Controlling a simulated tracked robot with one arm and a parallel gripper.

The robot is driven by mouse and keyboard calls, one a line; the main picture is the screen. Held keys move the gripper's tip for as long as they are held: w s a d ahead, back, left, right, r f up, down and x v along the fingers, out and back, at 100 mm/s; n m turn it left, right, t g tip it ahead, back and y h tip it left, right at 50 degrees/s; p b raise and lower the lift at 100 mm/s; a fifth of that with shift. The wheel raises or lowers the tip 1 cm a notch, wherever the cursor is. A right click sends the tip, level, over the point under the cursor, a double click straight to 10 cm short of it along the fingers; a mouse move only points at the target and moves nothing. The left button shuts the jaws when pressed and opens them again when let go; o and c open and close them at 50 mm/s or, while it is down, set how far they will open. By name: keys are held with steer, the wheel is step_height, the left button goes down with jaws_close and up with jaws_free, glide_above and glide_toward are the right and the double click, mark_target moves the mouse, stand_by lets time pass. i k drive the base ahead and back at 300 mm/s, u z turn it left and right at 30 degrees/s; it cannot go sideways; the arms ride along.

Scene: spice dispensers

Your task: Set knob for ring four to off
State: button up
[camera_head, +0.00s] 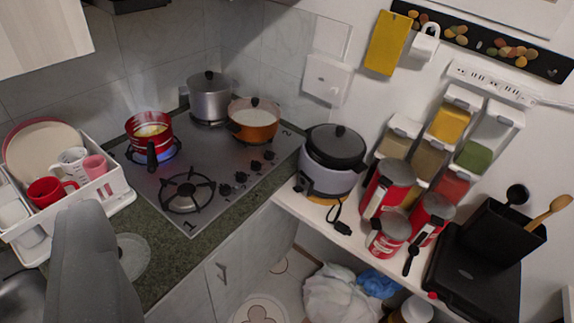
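The dark hob (215,160) stands left of centre on the counter. Its several black knobs (241,177) run along the right edge; their pointer positions are too small to read. A "1" marks the near corner and a "2" the right corner; no "4" is readable. A red saucepan (140,124) sits on the left ring, with blue flame under it. The near ring (187,192) is bare. A steel pot (210,100) and an orange pot (253,124) stand on the far rings; I cannot tell whether these are lit. No gripper fingers show.
A smooth grey part of mine fills the lower left, before the white dish rack (122,196). A rice cooker (331,165) stands right of the hob on a white shelf, beside red canisters (386,187). Spice dispensers (449,122) hang on the wall. The air above the near ring is clear.

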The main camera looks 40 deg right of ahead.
mark_target(268, 155)
steer(key=u, duration=0.05)
steer(key=k, duration=0.65)
steer(key=z, duration=0.8)
steer(key=i, duration=1)
steer(key=z, duration=0.7)
steer(key=i, duration=0.65)
steer(key=z, duration=0.05)
